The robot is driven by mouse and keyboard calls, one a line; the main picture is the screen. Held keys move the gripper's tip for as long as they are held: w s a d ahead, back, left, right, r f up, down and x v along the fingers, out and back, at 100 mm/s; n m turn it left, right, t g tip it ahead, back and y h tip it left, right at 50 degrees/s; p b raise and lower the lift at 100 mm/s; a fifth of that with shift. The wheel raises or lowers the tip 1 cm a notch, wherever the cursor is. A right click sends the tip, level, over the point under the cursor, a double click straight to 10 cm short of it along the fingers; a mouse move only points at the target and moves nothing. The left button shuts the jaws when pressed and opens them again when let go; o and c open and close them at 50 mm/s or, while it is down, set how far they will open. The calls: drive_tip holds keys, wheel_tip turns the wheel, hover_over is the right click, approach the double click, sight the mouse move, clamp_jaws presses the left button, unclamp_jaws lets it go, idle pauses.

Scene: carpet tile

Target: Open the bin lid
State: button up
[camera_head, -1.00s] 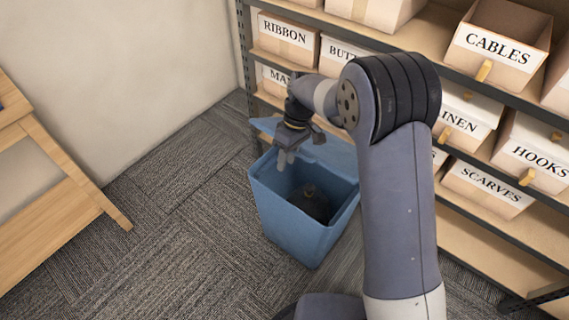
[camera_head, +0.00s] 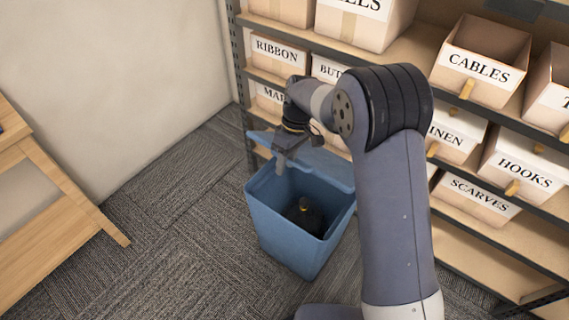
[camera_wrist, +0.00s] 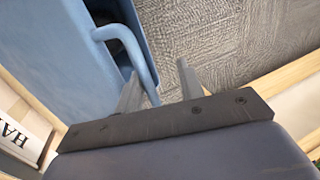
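The blue bin (camera_head: 283,236) stands on the carpet in the head view, its mouth uncovered. Its blue lid (camera_head: 326,170) is swung up and back at the rear, toward the shelves. A dark object with a yellowish top (camera_head: 304,214) is inside. My gripper (camera_head: 281,167) is above the bin's back left rim, beside the lid. In the wrist view my gripper (camera_wrist: 158,86) has its two fingers apart. A blue surface with a looped handle (camera_wrist: 124,38) lies at the left there. The handle's lower end is close to the left finger; whether they touch cannot be told.
A shelf rack (camera_head: 240,85) with labelled boxes stands close behind the bin. A wooden piece of furniture (camera_head: 75,195) is at the left, by a pale wall. Carpet (camera_head: 180,220) between it and the bin is clear. My arm hides part of the shelves.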

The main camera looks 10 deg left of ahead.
drive_tip(key=p+v, duration=0.5)
drive_tip(key=v, duration=0.2)
drive_tip(key=shift+w+r+p, duration=0.2)
drive_tip(key=shift+w+p, duration=0.1)
drive_tip(key=shift+w, duration=0.15)
drive_tip(key=shift+d, duration=0.2)
idle(0.3)
